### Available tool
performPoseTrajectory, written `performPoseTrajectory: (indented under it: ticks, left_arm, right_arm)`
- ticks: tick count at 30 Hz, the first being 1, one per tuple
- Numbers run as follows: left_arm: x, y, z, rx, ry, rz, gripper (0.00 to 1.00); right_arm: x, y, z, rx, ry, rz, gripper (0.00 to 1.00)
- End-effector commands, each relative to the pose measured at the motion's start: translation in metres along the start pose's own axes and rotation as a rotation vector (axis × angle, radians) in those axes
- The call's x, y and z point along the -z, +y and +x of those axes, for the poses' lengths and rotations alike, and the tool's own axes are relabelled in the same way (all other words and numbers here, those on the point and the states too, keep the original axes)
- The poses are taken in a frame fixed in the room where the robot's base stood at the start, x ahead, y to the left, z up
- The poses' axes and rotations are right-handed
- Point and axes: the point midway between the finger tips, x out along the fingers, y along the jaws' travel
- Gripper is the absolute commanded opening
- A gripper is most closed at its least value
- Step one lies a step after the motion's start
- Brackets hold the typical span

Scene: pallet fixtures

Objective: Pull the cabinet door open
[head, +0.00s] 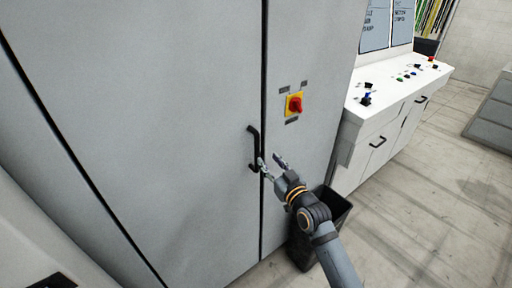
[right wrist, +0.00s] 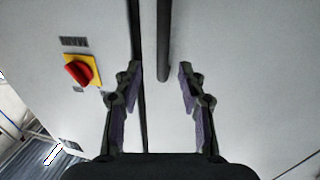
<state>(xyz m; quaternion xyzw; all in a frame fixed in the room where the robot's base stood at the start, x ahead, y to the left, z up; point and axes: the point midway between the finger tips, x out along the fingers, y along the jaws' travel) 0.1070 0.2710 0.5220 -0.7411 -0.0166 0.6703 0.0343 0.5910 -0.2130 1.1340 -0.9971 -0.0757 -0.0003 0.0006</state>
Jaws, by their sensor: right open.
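The grey cabinet door (head: 150,130) fills the left and middle of the head view and is closed flush along a dark vertical seam. Its black bar handle (head: 253,148) sits upright just left of the seam. My right gripper (head: 271,162) is open at the lower part of the handle, fingers pointing at the door. In the right wrist view, the handle (right wrist: 163,42) shows between the two spread fingertips (right wrist: 159,72) in the picture, with a gap on both sides. Contact with the handle cannot be seen. My left gripper is not in view.
A red rotary switch on a yellow plate (head: 294,105) is on the panel right of the seam. A dark bin (head: 332,212) stands on the floor beside the cabinet, behind my right arm. A white control console (head: 390,105) stands to the right. Floor at the right is clear.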

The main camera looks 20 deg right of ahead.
Motion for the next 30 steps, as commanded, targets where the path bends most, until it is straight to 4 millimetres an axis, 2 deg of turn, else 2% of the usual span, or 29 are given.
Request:
performPoseTrajectory:
  ticks: [6,12,16,24,30]
  left_arm:
    - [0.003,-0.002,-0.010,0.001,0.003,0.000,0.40]
    - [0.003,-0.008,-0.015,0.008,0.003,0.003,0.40]
    - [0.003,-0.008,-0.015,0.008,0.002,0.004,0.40]
    - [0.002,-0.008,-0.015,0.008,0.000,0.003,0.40]
    - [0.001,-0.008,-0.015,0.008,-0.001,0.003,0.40]
  right_arm:
    - [0.004,-0.001,0.048,0.000,0.002,0.004,0.41]
    - [0.002,-0.001,0.080,0.000,0.000,0.003,0.41]
    - [0.001,-0.001,0.088,0.000,0.000,0.001,0.41]
    - [0.000,-0.001,0.089,0.000,0.000,0.001,0.39]
    - [0.000,-0.001,0.089,0.000,-0.001,0.001,0.12]
